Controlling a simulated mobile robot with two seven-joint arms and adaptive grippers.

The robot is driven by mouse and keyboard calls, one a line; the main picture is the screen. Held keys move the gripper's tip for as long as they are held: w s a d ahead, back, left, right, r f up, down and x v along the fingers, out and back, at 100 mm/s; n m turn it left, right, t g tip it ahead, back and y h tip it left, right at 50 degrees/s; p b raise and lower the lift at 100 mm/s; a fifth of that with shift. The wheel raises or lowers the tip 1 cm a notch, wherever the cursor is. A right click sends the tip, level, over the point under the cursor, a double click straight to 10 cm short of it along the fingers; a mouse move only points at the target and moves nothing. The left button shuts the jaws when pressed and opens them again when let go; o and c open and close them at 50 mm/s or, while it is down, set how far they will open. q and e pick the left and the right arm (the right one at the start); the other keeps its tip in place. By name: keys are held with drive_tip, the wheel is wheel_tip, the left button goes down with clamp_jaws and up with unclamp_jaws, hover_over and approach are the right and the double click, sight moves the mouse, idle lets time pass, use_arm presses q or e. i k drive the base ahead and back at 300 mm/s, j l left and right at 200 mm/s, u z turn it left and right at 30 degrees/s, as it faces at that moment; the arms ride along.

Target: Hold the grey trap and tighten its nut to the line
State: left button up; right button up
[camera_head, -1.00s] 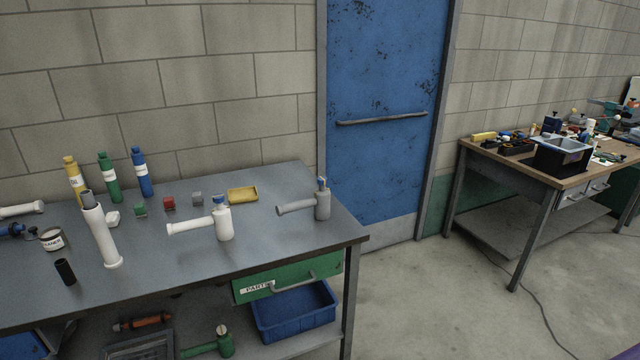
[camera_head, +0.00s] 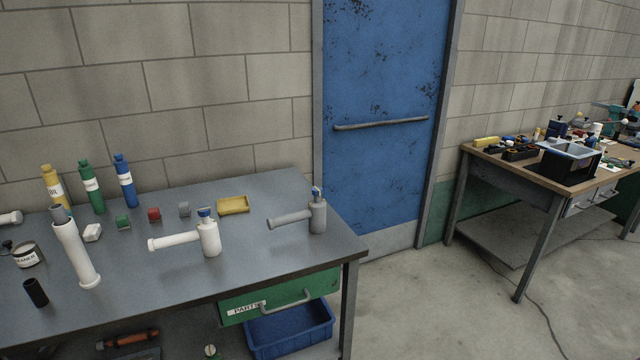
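The grey trap (camera_head: 317,216) stands upright near the right end of the grey workbench (camera_head: 260,262). Its side pipe points left and slightly toward me. A blue nut (camera_head: 316,191) sits at its top; the line on it is too small to make out. A similar white trap (camera_head: 209,237) with a blue top stands to its left, its pipe also pointing left. Neither of my grippers shows in the head view.
Yellow, green and blue bottles (camera_head: 124,181), small coloured blocks (camera_head: 154,214) and a yellow tray (camera_head: 233,205) stand along the back. A white pipe (camera_head: 78,254) and black tube (camera_head: 36,293) are at left. A green drawer (camera_head: 279,297) is below.

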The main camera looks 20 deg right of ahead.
sight(317, 191)
drive_tip(key=i+l, duration=1.25)
drive_tip(key=l, duration=0.25)
